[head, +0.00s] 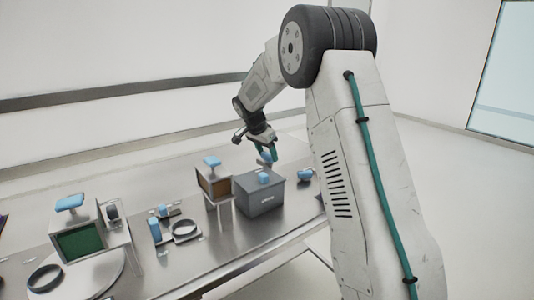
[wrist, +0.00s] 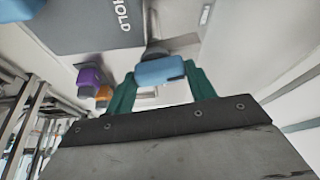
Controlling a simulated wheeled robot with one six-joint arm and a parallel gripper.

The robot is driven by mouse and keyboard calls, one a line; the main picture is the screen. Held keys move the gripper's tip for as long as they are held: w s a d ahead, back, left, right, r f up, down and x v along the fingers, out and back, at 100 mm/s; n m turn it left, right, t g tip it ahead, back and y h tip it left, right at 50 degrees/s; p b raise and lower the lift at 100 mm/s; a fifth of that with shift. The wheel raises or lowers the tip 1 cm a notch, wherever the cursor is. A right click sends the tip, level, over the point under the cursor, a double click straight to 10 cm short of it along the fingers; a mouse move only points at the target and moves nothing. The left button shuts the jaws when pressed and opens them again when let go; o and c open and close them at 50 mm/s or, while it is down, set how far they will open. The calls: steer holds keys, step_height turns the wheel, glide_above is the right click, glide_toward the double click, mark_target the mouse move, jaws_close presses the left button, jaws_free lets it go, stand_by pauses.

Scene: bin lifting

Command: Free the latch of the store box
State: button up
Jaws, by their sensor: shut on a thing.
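The store box looks to be the dark grey box (head: 262,202) on the table, with a small white label on its front and a blue knob (head: 263,178) on top. My gripper (head: 267,152) is at the box's far side, above its top edge. In the wrist view my gripper (wrist: 160,84) has its green fingers shut on a blue handle (wrist: 160,70). A dark round part shows behind the handle. I cannot tell whether this handle is the latch or how far it is turned. A grey panel (wrist: 85,22) lettered HOLD is beside it.
A brown-fronted box (head: 215,188) with a blue handle stands close left of the grey box. Another blue part (head: 305,174) lies to its right, near my arm. Purple (wrist: 89,77) and orange parts show in the wrist view.

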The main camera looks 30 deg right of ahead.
steer(key=shift+w+m+g, duration=0.1)
steer(key=shift+m+g, duration=0.2)
steer(key=shift+m, duration=0.6)
steer(key=o, duration=1)
steer(key=v, duration=0.7)
steer(key=shift+a+r, duration=0.15)
steer(key=shift+r, duration=0.25)
